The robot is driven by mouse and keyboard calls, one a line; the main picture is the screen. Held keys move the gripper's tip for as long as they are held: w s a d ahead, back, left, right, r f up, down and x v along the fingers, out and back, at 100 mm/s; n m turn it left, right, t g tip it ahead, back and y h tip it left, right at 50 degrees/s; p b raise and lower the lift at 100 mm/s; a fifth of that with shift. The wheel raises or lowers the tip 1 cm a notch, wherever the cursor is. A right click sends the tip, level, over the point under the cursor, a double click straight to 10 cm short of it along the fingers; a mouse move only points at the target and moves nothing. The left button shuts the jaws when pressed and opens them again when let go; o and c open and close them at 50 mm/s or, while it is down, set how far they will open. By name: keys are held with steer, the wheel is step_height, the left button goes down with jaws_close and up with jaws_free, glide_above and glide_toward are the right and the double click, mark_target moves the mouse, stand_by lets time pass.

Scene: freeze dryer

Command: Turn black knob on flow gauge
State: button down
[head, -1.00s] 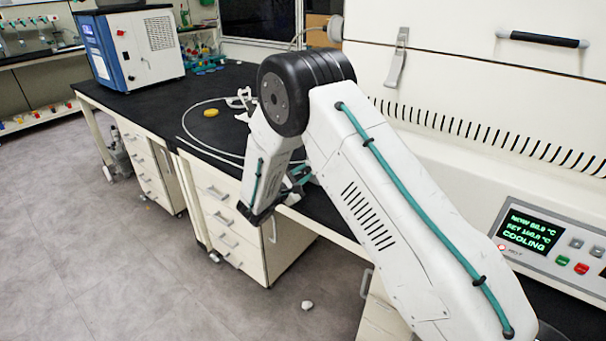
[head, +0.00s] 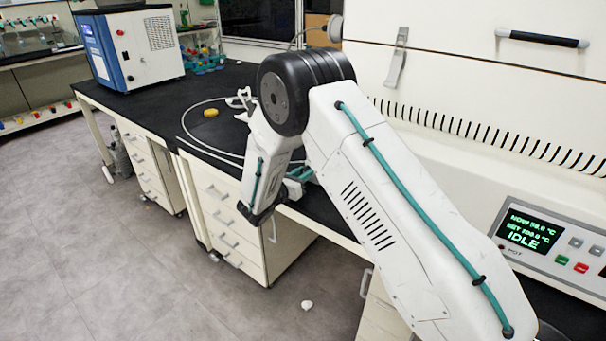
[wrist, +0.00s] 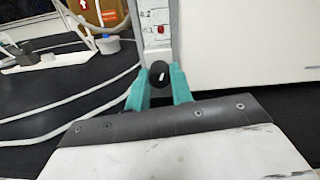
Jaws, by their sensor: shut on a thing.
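The flow gauge (wrist: 158,14) stands upright at the top middle of the wrist view. It is a clear, pale column with scale numbers and a small red float inside. The round black knob (wrist: 158,72) is at its lower end and carries a short white mark, tilted slightly. My gripper (wrist: 158,80) has its teal fingers on either side of the knob and is shut on it. In the head view my arm hides the gauge and knob; only a bit of teal (head: 299,174) shows at the gripper.
A white panel (wrist: 240,35) stands right of the gauge. White tubing (wrist: 75,108) lies on the black bench, left of my gripper. The freeze dryer's display (head: 530,230) reads IDLE. A yellow object (head: 211,112) lies on the bench (head: 150,105).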

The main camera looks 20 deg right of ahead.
steer(key=n, duration=0.5)
steer(key=shift+a+r, duration=0.1)
steer(key=shift+r, duration=0.05)
steer(key=shift+w+n, duration=0.1)
steer(key=shift+n, duration=0.2)
stand_by(0.3)
steer(key=c, duration=1.2)
jaws_free()
steer(key=shift+a, duration=0.1)
steer(key=shift+c, duration=0.2)
steer(key=v, duration=0.7)
steer(key=shift+s+a, duration=0.2)
steer(key=shift+s, duration=0.05)
